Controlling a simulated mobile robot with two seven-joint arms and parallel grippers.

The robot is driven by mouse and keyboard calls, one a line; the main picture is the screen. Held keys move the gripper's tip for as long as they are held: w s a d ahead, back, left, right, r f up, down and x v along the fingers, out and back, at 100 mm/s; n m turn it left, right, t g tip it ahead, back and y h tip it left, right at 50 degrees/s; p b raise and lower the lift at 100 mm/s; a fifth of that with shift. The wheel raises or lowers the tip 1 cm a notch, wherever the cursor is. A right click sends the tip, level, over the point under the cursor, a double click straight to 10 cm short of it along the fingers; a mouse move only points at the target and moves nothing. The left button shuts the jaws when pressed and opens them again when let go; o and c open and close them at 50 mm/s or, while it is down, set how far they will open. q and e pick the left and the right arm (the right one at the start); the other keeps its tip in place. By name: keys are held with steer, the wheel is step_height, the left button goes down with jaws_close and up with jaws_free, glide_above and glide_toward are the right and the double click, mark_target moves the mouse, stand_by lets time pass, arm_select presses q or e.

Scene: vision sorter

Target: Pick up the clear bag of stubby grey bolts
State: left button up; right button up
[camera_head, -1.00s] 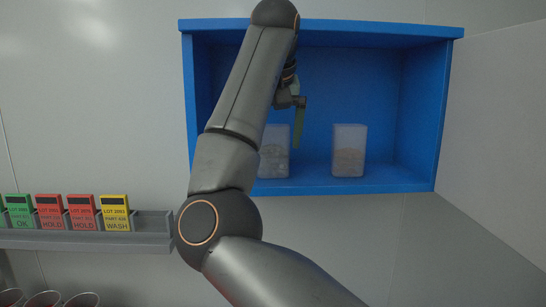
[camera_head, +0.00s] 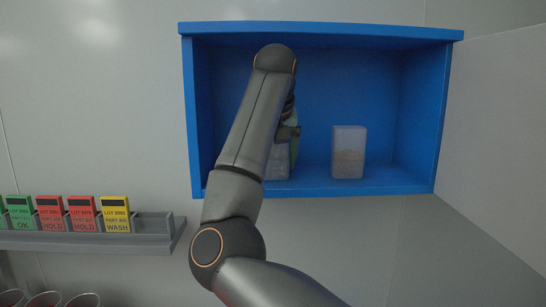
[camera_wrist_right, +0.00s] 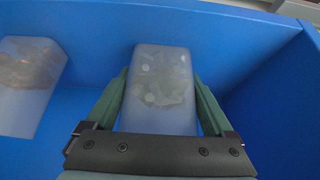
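The clear bag of grey bolts (camera_head: 278,163) stands on the floor of the blue cabinet, partly hidden behind my right arm. In the right wrist view the bag (camera_wrist_right: 160,88) is a translucent block with grey pieces inside. My right gripper (camera_head: 293,152) is at the bag. In the wrist view its two green fingers (camera_wrist_right: 160,95) are spread, one along each side of the bag. I cannot tell whether they touch it. My left gripper is not in view.
A second clear bag with brownish contents (camera_head: 348,153) stands to the right in the blue cabinet (camera_head: 320,190). A grey rack (camera_head: 150,222) with green, red and yellow lot cards (camera_head: 115,214) is at the lower left. The cabinet's right side is free.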

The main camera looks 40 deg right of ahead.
steer(key=shift+r, duration=0.1)
steer(key=c, duration=1.1)
